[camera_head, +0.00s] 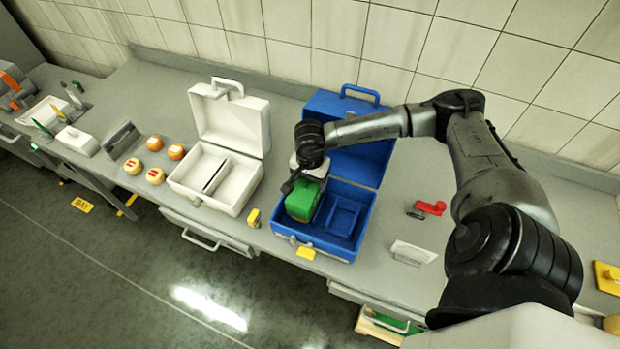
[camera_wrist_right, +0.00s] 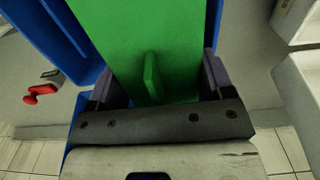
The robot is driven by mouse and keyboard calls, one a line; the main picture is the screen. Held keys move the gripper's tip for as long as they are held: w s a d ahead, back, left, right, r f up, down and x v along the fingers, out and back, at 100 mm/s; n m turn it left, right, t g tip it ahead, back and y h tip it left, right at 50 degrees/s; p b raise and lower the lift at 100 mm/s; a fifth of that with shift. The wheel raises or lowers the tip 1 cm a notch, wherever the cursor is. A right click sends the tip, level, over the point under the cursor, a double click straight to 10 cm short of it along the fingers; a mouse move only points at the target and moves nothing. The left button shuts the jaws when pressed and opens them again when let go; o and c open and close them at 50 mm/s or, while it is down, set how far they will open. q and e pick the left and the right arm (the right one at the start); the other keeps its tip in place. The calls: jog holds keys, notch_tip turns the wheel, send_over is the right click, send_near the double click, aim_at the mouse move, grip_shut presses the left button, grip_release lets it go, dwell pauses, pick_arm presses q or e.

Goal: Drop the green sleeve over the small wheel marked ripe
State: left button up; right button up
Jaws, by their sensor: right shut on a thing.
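The green sleeve (camera_head: 302,202) is a boxy green piece at the left part of the open blue case. My right gripper (camera_head: 304,180) is above it and shut on it. In the right wrist view the sleeve (camera_wrist_right: 140,35) fills the space between my fingers, with an upright green fin. I cannot tell whether it rests in the case or hangs just above it. Several small wheels stand left of the white case: orange ones (camera_head: 154,143) behind, cream ones with red marks (camera_head: 155,176) in front. The marks are too small to read. My left gripper is not in view.
The blue case (camera_head: 362,232) has its lid raised and a square recess on its right side. An open white case (camera_head: 238,193) stands between it and the wheels. A red-handled item (camera_head: 430,207) and a white card (camera_head: 413,252) lie to the right.

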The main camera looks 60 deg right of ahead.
jog(key=shift+f, duration=0.1)
jog(key=o, duration=0.8)
jog(key=shift+o, duration=0.2)
notch_tip(320, 180, up, 13)
jog(key=shift+b, duration=0.65)
jog(key=shift+r, duration=0.45)
